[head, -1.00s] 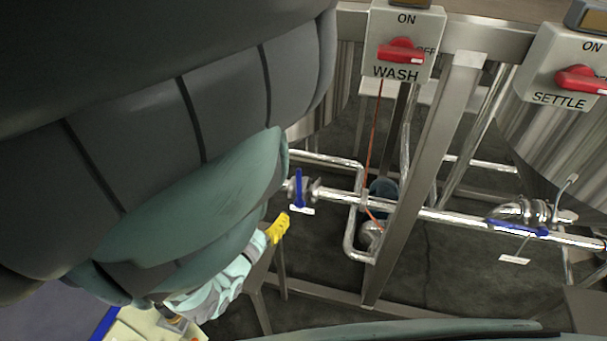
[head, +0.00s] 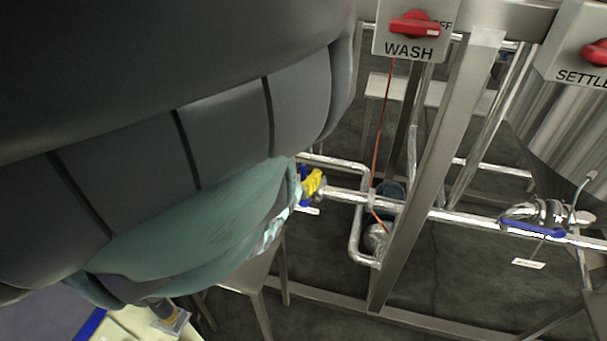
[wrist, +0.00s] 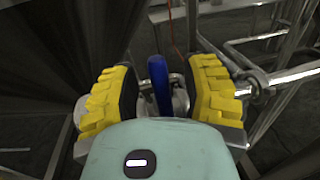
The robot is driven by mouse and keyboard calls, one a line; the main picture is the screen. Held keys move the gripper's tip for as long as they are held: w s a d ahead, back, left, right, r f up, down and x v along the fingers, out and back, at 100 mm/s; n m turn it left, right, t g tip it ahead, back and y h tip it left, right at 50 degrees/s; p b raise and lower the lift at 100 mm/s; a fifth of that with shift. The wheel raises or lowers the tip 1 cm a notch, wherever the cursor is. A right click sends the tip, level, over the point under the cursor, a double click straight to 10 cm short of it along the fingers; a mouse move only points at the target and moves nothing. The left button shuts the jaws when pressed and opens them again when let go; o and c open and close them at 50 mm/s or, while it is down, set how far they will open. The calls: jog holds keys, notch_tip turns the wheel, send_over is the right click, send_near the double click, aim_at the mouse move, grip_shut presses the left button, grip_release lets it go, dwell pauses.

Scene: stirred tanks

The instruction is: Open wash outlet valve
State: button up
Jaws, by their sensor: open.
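The valve has a blue lever handle (wrist: 160,85) that stands between the two yellow fingers of my gripper (wrist: 160,95) in the wrist view. The gripper is open, with a visible gap between the handle and each finger. In the head view, my gripper (head: 313,184) is at the left end of the silver pipe, and a bit of the blue handle (head: 305,200) shows beside the yellow finger. The valve body (wrist: 180,97) shows behind the handle. Much of the valve is hidden by my arm and gripper in the head view.
A WASH switch box (head: 415,30) with a red knob is above, and a SETTLE box (head: 580,55) is at right. Another valve with a blue handle (head: 532,227) sits further right on the pipe (head: 460,215). A slanted steel post (head: 435,170) crosses before the pipes.

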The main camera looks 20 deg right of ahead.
grip_shut()
dwell(0.4)
jog(key=shift+a, duration=0.1)
